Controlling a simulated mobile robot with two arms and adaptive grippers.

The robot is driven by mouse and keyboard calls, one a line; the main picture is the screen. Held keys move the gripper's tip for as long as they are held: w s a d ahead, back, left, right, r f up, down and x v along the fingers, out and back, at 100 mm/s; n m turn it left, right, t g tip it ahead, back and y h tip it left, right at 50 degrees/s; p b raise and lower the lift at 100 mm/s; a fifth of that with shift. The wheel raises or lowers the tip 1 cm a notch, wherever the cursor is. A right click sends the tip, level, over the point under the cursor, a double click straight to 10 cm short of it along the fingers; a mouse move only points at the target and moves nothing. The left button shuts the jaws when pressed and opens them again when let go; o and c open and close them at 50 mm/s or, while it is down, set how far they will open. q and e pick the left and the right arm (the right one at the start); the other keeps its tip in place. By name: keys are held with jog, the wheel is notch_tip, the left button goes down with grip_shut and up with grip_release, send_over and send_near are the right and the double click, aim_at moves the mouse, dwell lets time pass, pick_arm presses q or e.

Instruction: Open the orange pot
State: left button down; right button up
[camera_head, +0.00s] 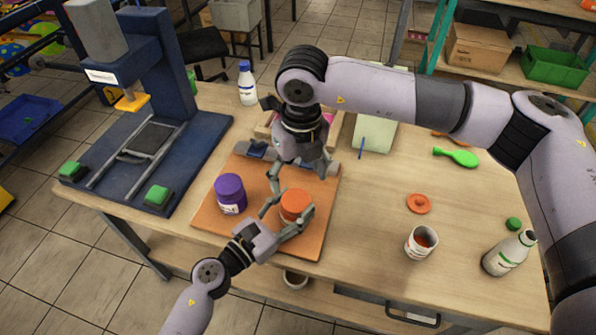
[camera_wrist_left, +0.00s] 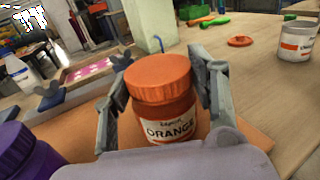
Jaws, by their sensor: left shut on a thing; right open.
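The orange pot (camera_wrist_left: 165,110) stands upright on the orange-brown board (camera_head: 215,222), its label reading "ORANGE" in the left wrist view. Its orange lid (camera_head: 295,203) is on it; the lid also shows in the left wrist view (camera_wrist_left: 158,78). My left gripper (camera_head: 288,216) is shut around the pot's body, one finger on each side. My right gripper (camera_head: 299,180) is open, pointing down just above and behind the lid, and holds nothing. Whether its fingers touch the lid cannot be told.
A purple pot (camera_head: 230,194) stands left of the orange pot. A loose orange lid (camera_head: 419,204), an open white pot (camera_head: 421,243) and a white bottle (camera_head: 508,253) are on the right. A blue press (camera_head: 165,75) stands left. The table between board and loose lid is clear.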

aim_at(296, 200)
notch_tip(296, 200, down, 8)
jog(key=shift+w+a+r, duration=0.1)
jog(key=shift+w+a, duration=0.05)
dwell(0.3)
